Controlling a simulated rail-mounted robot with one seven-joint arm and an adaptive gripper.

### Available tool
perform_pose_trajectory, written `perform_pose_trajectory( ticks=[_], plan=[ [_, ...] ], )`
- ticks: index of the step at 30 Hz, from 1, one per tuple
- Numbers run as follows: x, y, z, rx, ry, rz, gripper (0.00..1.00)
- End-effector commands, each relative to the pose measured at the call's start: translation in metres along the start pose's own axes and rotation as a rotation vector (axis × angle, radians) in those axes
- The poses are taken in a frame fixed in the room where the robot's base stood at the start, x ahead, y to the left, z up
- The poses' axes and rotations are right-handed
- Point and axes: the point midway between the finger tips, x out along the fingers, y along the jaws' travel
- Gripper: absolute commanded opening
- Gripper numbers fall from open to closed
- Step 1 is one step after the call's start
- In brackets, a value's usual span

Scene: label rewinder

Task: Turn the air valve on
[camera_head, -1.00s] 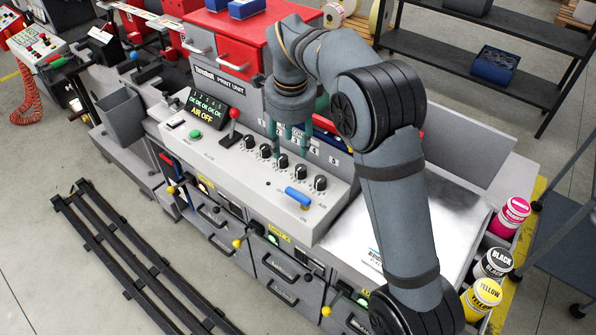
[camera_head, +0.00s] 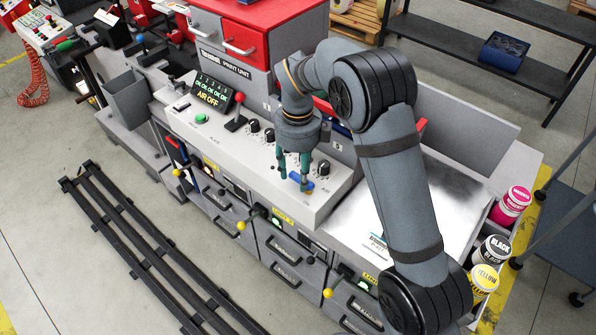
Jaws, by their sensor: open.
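The fingers partly cover the lever. The dark display (camera_head: 209,91) on the panel reads "AIR OFF" under a row of OK marks.
Black knobs (camera_head: 324,167) stand close to the gripper. A red-balled lever (camera_head: 236,111) and a green button (camera_head: 201,118) are farther left on the panel. Yellow-balled levers (camera_head: 241,225) stick out at the front. Ink cans (camera_head: 511,204) stand at the right.

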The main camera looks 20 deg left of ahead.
Motion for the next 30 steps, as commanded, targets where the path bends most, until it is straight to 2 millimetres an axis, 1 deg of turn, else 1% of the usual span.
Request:
perform_pose_trajectory(
  ticks=[4,12,30],
  plan=[
    [0.0089,-0.0002,-0.0004,0.000,0.000,0.000,0.44],
    [0.0109,-0.0004,-0.0001,0.000,-0.001,-0.001,0.44],
    [0.0105,-0.0004,0.0000,0.000,-0.001,-0.001,0.09]
  ],
)
